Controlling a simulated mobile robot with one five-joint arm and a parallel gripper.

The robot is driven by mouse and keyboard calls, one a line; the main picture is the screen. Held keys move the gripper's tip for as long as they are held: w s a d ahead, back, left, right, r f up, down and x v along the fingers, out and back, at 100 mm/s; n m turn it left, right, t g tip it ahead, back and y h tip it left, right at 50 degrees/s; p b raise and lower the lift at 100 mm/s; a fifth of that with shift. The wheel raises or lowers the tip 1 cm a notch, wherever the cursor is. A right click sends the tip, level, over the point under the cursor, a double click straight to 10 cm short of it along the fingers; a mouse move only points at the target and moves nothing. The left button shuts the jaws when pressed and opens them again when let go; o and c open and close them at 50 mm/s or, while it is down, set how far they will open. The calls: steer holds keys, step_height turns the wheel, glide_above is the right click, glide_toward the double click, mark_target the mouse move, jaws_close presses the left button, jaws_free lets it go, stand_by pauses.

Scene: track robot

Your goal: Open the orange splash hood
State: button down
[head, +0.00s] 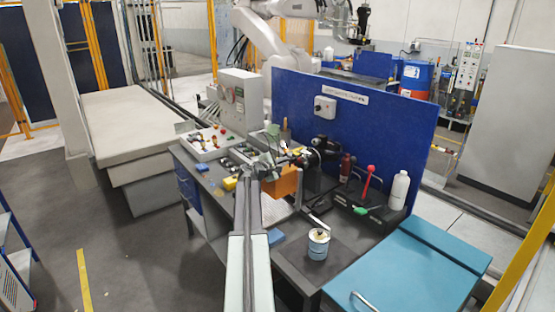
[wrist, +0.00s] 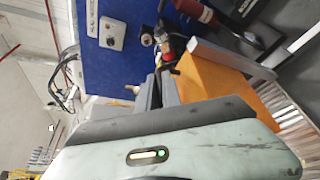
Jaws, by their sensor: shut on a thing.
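The orange splash hood (head: 284,183) sits on the machine on the dark workbench, partly hidden by my arm in the head view. In the wrist view the hood (wrist: 208,88) is right of the fingers, with a grey bar along its upper edge. My gripper (head: 272,162) is at the hood's upper left side. In the wrist view my gripper (wrist: 165,84) shows dark fingers shut at the hood's near edge. The exact spot of the grip is hidden by the fingers and the wrist housing.
A blue panel (head: 350,120) stands behind the bench. A red-handled press (head: 368,182), a white bottle (head: 399,190) and a blue can (head: 318,244) stand to the right. A tray of small parts (head: 210,143) lies left.

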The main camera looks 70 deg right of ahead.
steer(key=s+a, duration=0.6)
steer(key=s, duration=0.3)
steer(key=shift+s, duration=0.15)
steer(key=c, duration=1.5)
jaws_free()
steer(key=shift+a, duration=0.1)
steer(key=p+v, duration=0.1)
steer(key=v, duration=0.6)
steer(key=shift+a+r+p, duration=0.1)
steer(key=shift+a+p, duration=0.2)
